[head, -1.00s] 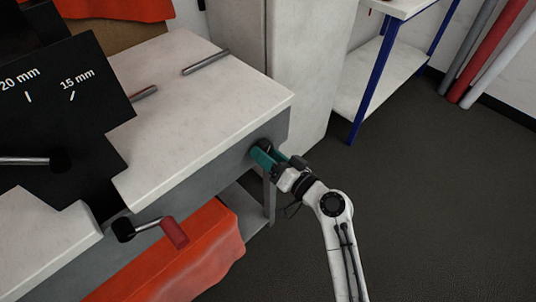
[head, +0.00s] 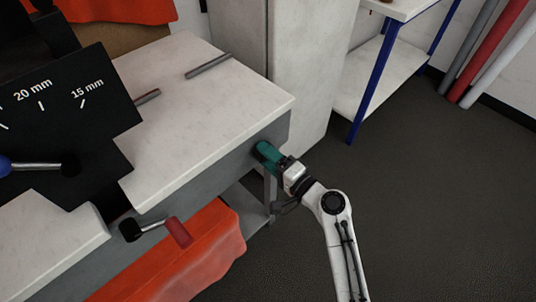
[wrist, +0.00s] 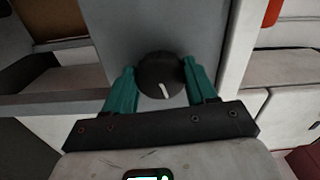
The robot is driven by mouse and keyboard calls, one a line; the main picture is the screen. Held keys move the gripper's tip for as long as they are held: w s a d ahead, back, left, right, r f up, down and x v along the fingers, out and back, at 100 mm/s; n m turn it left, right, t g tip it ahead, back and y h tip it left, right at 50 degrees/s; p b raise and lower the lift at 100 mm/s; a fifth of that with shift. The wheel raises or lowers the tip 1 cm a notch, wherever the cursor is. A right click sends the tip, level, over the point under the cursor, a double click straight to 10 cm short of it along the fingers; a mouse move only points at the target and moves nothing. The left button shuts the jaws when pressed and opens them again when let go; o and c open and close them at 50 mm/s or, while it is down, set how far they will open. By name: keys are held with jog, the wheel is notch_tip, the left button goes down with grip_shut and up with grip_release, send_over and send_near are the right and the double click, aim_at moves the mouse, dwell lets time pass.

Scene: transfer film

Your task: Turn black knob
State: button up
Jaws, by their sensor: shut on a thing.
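The black knob (wrist: 157,74) is round with a white pointer line on its face. It sits on the grey side panel (wrist: 120,40) of the bench. In the wrist view the line runs down from near the knob's middle, leaning slightly right. My gripper (wrist: 160,80) has its two teal fingers on the left and right sides of the knob and is shut on it. In the head view my gripper (head: 267,153) is at the panel's right end, below the worktop. The fingers largely hide the knob there.
The white worktop (head: 200,105) overhangs the panel. A crank with a red handle (head: 178,232) and an orange cloth (head: 200,250) are to the left. A white cabinet (head: 305,70) stands behind. The dark floor (head: 430,200) at right is clear.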

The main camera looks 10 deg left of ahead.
jog(key=shift+m, duration=0.4)
jog(key=shift+d, duration=0.1)
jog(key=o, duration=1.1)
jog(key=shift+c, duration=0.2)
jog(key=v, duration=1)
jog(key=shift+s+d, duration=0.25)
jog(key=shift+f, duration=0.1)
